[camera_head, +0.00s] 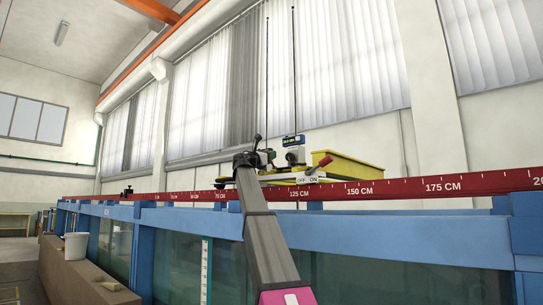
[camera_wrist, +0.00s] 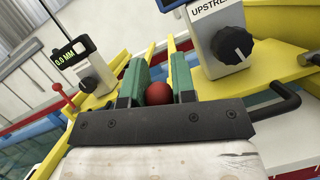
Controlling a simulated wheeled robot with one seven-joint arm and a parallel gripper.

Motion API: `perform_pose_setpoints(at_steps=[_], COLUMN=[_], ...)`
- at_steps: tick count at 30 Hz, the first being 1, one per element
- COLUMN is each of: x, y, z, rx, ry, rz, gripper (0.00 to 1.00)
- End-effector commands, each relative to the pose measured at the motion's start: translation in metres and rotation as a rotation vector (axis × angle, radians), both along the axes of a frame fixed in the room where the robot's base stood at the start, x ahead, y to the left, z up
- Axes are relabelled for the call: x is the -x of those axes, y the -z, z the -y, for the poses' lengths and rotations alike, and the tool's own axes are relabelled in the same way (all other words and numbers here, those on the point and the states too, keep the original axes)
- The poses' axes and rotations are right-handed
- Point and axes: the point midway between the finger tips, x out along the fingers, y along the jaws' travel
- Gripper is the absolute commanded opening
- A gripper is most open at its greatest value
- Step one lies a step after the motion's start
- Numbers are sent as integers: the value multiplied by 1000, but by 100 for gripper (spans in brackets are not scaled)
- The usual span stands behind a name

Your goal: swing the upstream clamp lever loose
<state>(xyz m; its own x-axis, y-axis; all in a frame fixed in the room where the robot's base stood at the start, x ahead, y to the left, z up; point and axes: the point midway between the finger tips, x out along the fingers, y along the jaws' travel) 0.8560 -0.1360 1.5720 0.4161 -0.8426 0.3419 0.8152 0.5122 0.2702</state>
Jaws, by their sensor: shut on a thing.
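My gripper (camera_wrist: 158,78) has green fingers closed around a red ball knob (camera_wrist: 158,93), which looks like the end of a clamp lever. The lever's shaft and pivot are hidden behind the fingers. Just above and to the right in the wrist view is a pale block marked "UPSTRE…" (camera_wrist: 208,14) with a black knob (camera_wrist: 232,45). In the head view my gripper (camera_head: 266,157) is at the left end of the yellow carriage (camera_head: 346,170) on the flume. The red ball is not visible there.
An OFF/ON plate (camera_head: 306,180) with a red-handled lever (camera_head: 320,164) is right of my gripper. A gauge with an MM display (camera_wrist: 70,54) stands left in the wrist view. The red scale rail (camera_head: 400,189) runs along the blue flume frame (camera_head: 430,245). A white bucket (camera_head: 76,246) stands lower left.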

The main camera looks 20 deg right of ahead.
Motion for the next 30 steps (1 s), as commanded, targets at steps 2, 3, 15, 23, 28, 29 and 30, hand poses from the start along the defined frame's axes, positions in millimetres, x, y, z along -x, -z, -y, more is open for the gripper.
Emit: perform_pose_setpoints(at_steps=[2, 3, 15, 23, 28, 29, 30], x=[2, 2, 2, 2, 5, 7, 9], y=[3, 3, 2, 2, 5, 7, 9], z=[-1, -2, -2, -2, -9, -11, -16], rx=[20, 28, 33, 33, 34, 34, 33], ry=[0, -1, -2, -1, -2, -2, -2], rz=[13, 17, 23, 22, 22, 22, 21], gripper=[0, 0, 44, 51, 51, 51, 51])
